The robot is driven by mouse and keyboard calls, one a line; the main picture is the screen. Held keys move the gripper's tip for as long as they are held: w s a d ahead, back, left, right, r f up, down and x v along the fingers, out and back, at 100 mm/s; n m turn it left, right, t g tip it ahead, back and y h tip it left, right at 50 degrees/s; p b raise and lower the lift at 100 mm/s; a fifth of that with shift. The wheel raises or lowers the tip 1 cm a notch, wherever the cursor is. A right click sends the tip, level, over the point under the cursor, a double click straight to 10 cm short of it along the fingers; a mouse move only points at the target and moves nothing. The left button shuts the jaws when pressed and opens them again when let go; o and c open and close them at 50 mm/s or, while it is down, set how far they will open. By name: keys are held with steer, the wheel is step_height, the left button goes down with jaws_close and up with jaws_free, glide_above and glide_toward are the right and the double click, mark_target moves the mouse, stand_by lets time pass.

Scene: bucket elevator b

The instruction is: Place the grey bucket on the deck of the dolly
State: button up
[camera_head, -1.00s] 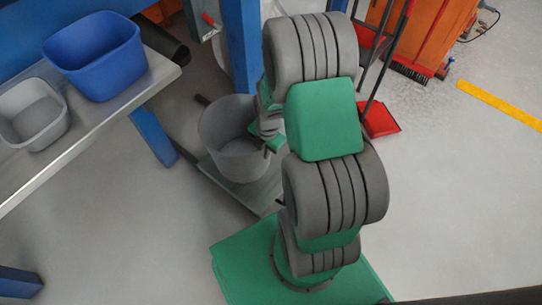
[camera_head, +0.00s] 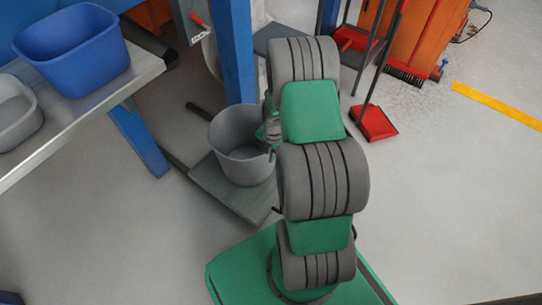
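The grey bucket (camera_head: 242,160) stands upright at the centre of the head view, over the flat grey deck of the dolly (camera_head: 226,198). From this angle I cannot tell whether its base touches the deck. The deck's near part is bare, and a dark bar sticks out behind the bucket at the left. My gripper (camera_head: 271,130) is at the bucket's right rim, largely hidden behind my own arm. Its fingers are too small and covered to show whether they are open or shut.
A workbench (camera_head: 118,85) at the left carries a blue tub (camera_head: 73,50) and a grey tub (camera_head: 14,112). A blue post (camera_head: 238,50) rises just behind the bucket. A red dustpan (camera_head: 375,123) and brooms stand at the right by an orange cabinet (camera_head: 420,35). Floor at the front left is clear.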

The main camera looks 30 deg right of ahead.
steer(key=o, duration=0.5)
steer(key=shift+c, duration=0.2)
step_height(320, 180, up, 12)
steer(key=p, duration=0.5)
steer(key=s+a+r+m, duration=0.3)
steer(key=a+r+m, duration=0.55)
steer(key=r, duration=0.35)
steer(key=s+a+r+m+t, duration=0.1)
steer(key=s+a+r+m, duration=0.6)
steer(key=s+m, duration=0.3)
steer(key=m, duration=0.4)
steer(key=shift+a+r, duration=0.15)
steer(key=shift+r, duration=0.25)
